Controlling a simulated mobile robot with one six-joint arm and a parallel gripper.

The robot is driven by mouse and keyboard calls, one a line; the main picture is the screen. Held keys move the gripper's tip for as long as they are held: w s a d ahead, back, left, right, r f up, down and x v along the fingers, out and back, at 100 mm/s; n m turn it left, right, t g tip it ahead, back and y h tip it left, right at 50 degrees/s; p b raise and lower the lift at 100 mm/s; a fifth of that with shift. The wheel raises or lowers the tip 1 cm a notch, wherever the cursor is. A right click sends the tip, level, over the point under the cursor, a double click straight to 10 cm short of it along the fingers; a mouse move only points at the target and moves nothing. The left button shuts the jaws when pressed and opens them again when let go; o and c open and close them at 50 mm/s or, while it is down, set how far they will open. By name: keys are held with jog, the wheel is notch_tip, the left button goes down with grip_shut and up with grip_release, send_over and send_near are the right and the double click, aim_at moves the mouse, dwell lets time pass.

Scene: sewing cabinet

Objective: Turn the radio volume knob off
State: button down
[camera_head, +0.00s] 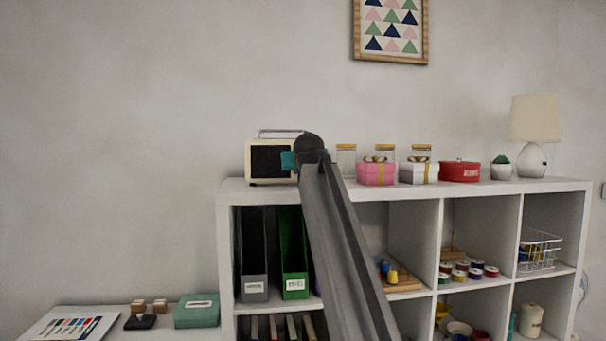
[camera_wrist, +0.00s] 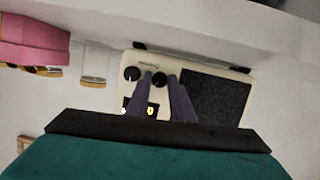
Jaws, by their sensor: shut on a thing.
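The cream radio (camera_head: 270,143) stands on top of the white shelf unit at its left end, with a dark speaker panel and a handle. In the wrist view the radio (camera_wrist: 205,72) appears upside down, with its speaker panel on the right. It has two black knobs. One knob (camera_wrist: 131,73) is free, left of my fingers. The other knob (camera_wrist: 159,80) sits between the fingertips of my gripper (camera_wrist: 160,76), which is shut on it. I cannot read which is the volume knob. In the head view my arm hides the radio's right side and the fingers.
The white shelf unit (camera_head: 520,186) carries glass jars, a pink gift box (camera_head: 376,174), a white gift box (camera_head: 418,173), a red tin (camera_head: 459,171) and a lamp (camera_head: 534,125) to the right of my arm. The wall is close behind the radio.

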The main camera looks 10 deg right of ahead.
jog(key=n+h+b, duration=0.1)
jog(key=n, duration=0.1)
jog(key=n+h, duration=0.1)
jog(key=n, duration=0.1)
jog(key=shift+a+f+n+t+b, duration=0.1)
jog(key=shift+f+n+t+b, duration=0.05)
jog(key=shift+n+t+b, duration=0.2)
dwell(0.4)
jog(key=c, duration=1.6)
grip_release()
jog(key=shift+o, duration=0.2)
jog(key=shift+s, duration=0.1)
